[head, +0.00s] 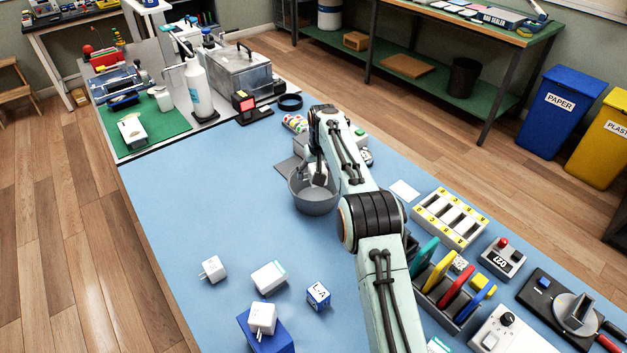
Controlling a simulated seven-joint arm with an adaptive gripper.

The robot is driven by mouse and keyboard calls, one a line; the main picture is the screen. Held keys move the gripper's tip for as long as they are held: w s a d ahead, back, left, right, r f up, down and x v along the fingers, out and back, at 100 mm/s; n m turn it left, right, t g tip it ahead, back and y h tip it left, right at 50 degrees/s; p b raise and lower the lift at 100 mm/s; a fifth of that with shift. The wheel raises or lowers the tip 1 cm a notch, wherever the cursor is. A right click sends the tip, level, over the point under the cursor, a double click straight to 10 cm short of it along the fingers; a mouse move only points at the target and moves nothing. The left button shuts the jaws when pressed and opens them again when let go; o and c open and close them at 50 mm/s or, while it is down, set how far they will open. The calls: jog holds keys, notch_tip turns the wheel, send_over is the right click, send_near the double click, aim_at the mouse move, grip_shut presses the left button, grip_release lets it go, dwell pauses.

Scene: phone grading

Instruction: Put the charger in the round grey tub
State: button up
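The round grey tub (313,203) stands on the blue mat, under the end of my arm. My gripper (316,172) points down at the tub's opening. A small whitish thing shows at the fingertips, too small and covered to name, and I cannot tell whether the fingers grip it. A white charger with prongs (213,268) lies on the mat at lower left. Another white charger-like block (263,316) sits on a blue box (277,340) at the bottom. A white block with a greenish edge (268,278) lies between them. The tub's floor is mostly hidden.
A small blue-and-white cube marked L-A (318,294) lies right of the white blocks. A yellow-marked tray with slots (450,217) and a rack of coloured pieces (448,285) stand right of my arm. The blue mat (215,200) is clear left of the tub.

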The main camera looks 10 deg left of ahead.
jog(key=shift+w+a+f, duration=0.2)
jog(key=shift+w+f, duration=0.45)
jog(key=shift+f, duration=1.6)
jog(key=shift+f, duration=0.15)
jog(key=shift+f, duration=0.4)
jog(key=o, duration=1.2)
